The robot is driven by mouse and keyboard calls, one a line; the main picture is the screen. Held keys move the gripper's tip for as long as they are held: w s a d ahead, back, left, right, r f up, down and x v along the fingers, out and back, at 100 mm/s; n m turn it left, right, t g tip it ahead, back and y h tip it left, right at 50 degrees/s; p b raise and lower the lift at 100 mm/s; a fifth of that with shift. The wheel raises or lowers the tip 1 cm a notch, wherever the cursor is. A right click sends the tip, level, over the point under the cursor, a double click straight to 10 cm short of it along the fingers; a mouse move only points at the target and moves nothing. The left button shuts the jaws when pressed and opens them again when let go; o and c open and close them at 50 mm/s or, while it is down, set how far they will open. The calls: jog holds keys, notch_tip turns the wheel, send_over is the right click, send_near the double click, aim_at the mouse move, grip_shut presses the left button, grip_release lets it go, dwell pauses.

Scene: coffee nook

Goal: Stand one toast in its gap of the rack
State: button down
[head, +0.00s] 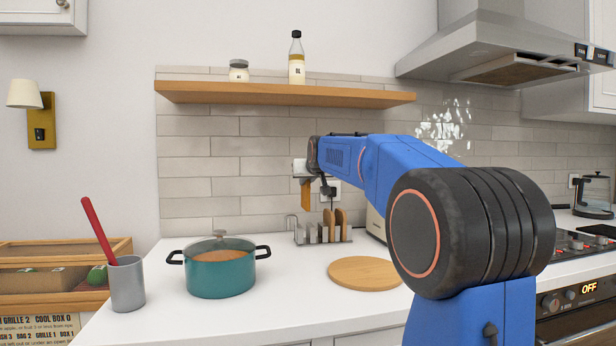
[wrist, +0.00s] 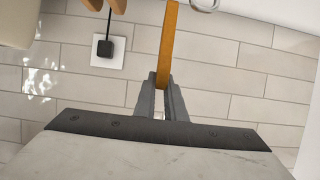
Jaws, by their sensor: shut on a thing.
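My gripper (head: 304,179) is shut on a slice of toast (head: 306,198), which hangs upright above the left part of the rack. In the wrist view the toast (wrist: 168,45) shows edge-on between the two fingers of my gripper (wrist: 163,84). The grey metal rack (head: 322,241) stands on the counter near the back wall. Two other toasts (head: 341,219) stand in its right part, and its left gaps look empty. In the wrist view a bit of the rack's end loop (wrist: 204,4) shows at the top; the held toast appears clear of the rack.
A round wooden board (head: 365,272) lies in front of the rack. A teal lidded pot (head: 220,276) and a grey cup (head: 126,286) with a red utensil stand to the left. A cream appliance (head: 376,222) stands right of the rack. A wooden shelf (head: 285,95) is above.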

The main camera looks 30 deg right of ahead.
aim_at(306, 202)
jog(key=shift+w+a+f, duration=0.1)
jog(key=shift+f, duration=3.6)
jog(key=c, duration=1.7)
grip_release()
jog(key=shift+c, duration=0.2)
jog(key=v, duration=1.7)
jog(key=shift+s, duration=0.2)
